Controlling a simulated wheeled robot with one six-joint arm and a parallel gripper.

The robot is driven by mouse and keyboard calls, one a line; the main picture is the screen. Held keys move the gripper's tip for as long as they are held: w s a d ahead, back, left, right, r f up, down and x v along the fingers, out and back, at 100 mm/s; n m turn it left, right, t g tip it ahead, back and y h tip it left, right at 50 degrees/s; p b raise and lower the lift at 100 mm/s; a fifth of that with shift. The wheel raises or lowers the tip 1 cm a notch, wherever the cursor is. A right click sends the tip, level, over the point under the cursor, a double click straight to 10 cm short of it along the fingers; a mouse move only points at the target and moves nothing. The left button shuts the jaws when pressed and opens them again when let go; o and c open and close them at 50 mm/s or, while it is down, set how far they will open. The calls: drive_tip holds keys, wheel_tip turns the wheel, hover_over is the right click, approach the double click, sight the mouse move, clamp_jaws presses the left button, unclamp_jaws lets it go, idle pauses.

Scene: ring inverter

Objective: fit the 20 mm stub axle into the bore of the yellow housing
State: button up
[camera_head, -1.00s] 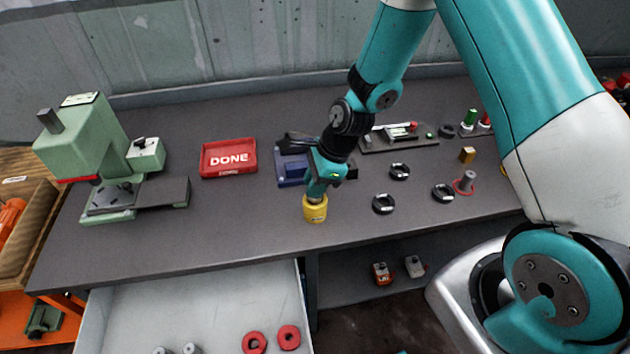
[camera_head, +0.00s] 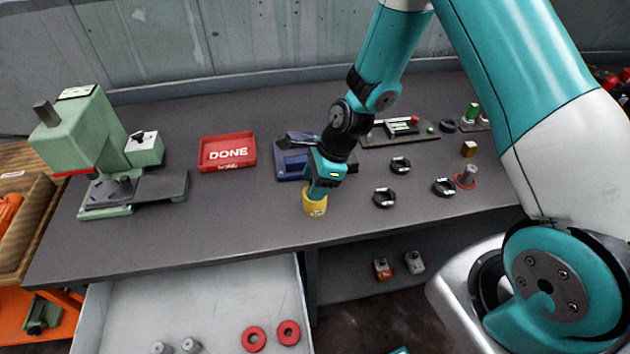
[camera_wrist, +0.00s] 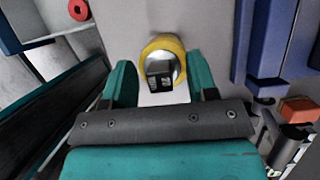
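The yellow housing (camera_head: 315,209) stands upright near the table's front edge, below my gripper (camera_head: 318,192). In the wrist view the housing (camera_wrist: 163,43) shows as a yellow ring beyond my fingertips. In the head view my fingers overlap the housing's upper rim and hide the axle.
A blue fixture (camera_head: 290,165) stands just behind my gripper. Black rings (camera_head: 384,198) lie to the right, near a grey cylinder on a red ring (camera_head: 466,178). A red DONE tray (camera_head: 227,152) and a green press (camera_head: 90,140) are left. An open drawer (camera_head: 215,310) holds grey cylinders and red rings.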

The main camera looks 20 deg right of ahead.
drive_tip(key=b+v, duration=0.2)
drive_tip(key=v, duration=1.5)
drive_tip(key=shift+r, duration=0.25)
drive_tip(key=shift+s, duration=0.1)
drive_tip(key=s+a+r+n, duration=0.3)
drive_tip(key=s+n, duration=0.4)
drive_tip(key=n, duration=0.2)
drive_tip(key=s+a+r+n, duration=0.3)
drive_tip(key=s+a+n, duration=0.1)
drive_tip(key=s+n, duration=0.3)
drive_tip(key=s+a+r+n, duration=0.3)
drive_tip(key=s+n, duration=0.3)
drive_tip(key=n, duration=0.5)
drive_tip(key=shift+s+a+g, duration=0.4)
drive_tip(key=shift+a, duration=0.05)
